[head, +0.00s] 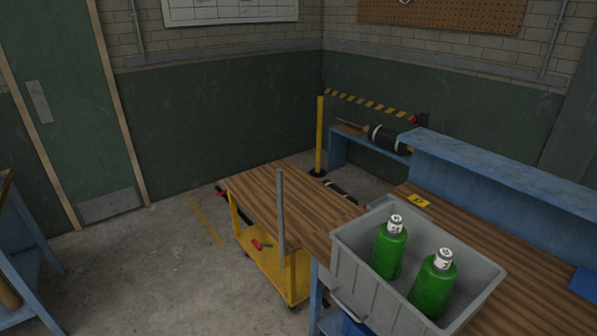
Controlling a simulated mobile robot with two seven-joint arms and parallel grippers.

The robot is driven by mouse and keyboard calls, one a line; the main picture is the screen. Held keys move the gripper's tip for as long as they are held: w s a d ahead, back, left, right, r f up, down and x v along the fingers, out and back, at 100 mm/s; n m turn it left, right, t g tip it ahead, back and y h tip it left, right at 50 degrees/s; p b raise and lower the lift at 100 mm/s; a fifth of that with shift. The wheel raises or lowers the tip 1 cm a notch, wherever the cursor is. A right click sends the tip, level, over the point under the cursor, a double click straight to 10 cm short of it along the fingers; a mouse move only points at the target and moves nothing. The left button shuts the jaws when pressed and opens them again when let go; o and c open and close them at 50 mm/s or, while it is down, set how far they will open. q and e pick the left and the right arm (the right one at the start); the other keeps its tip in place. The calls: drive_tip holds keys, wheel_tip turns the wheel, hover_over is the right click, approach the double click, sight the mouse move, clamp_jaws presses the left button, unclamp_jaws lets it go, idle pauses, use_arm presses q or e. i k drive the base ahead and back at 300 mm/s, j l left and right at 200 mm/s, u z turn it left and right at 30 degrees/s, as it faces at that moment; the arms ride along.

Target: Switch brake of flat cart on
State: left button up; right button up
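A yellow cart (262,266) stands on the floor near the middle, with small dark wheels. A brown wooden top (285,193) extends above its yellow deck; where the top ends against the bench is hard to tell. A small red part (260,245), possibly the brake lever, lies low on the yellow deck; its setting cannot be told. A grey upright post (281,215) stands in front of the wooden top. Neither of my grippers is in view.
A grey bin (345,262) with two green bottles (390,250) (433,285) sits on the bench at right. A blue shelf (490,170) runs behind it. A yellow post (320,135) holds a striped barrier tape (368,103). Floor (150,270) left of the cart is clear.

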sight(259, 246)
drive_tip(key=i+j+z, duration=0.15)
drive_tip(key=i+j, duration=0.15)
drive_tip(key=i+j+z, duration=0.1)
drive_tip(key=i+j, duration=0.15)
drive_tip(key=i+j+z, duration=0.15)
drive_tip(key=j, duration=0.3)
drive_tip(key=i+j+z, duration=0.15)
drive_tip(key=i+j, duration=0.2)
drive_tip(key=i+j+z, duration=0.1)
drive_tip(key=j, duration=0.35)
drive_tip(key=i+j+z, duration=0.15)
drive_tip(key=i+j, duration=0.15)
drive_tip(key=j, duration=0.15)
drive_tip(key=i+j+z, duration=0.1)
drive_tip(key=j, duration=0.35)
drive_tip(key=i+j+z, duration=0.15)
drive_tip(key=j, duration=0.3)
drive_tip(key=i, duration=0.1)
